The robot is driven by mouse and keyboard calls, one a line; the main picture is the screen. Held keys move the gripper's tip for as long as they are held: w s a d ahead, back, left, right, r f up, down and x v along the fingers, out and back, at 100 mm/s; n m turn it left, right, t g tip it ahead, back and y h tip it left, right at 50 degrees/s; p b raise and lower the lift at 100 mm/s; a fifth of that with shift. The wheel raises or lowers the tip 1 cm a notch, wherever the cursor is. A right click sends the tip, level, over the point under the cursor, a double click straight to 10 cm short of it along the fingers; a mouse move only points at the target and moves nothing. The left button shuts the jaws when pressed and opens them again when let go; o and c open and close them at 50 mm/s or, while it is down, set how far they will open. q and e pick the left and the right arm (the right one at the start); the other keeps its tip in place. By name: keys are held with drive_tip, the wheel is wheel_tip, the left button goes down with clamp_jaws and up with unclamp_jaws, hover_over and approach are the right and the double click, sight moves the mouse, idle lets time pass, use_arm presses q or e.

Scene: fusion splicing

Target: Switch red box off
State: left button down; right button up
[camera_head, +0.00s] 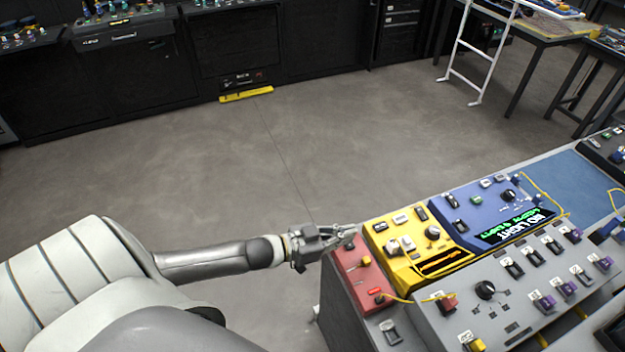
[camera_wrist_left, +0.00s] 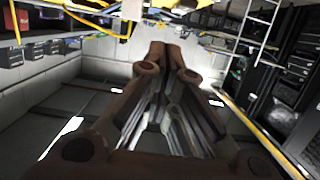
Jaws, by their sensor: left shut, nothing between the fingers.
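The red box (camera_head: 352,266) is at the left end of the console in the head view. My left gripper (camera_head: 349,232) is shut and empty at the red box's far left corner. Its fingertips are over or against the far edge; I cannot tell if they touch. In the left wrist view, the closed fingers (camera_wrist_left: 169,52) point away from the camera. The right gripper is out of view.
A yellow box (camera_head: 408,268) adjoins the red box, then a blue box (camera_head: 478,222) with a lit display. A grey panel (camera_head: 452,312) with knobs and switches lies in front. Open floor (camera_head: 270,160) is beyond the console.

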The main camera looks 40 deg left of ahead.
use_arm(q)
drive_tip(key=b+v, duration=0.1)
drive_tip(key=v, duration=0.8)
drive_tip(key=shift+f, duration=0.2)
drive_tip(key=shift+f, duration=0.1)
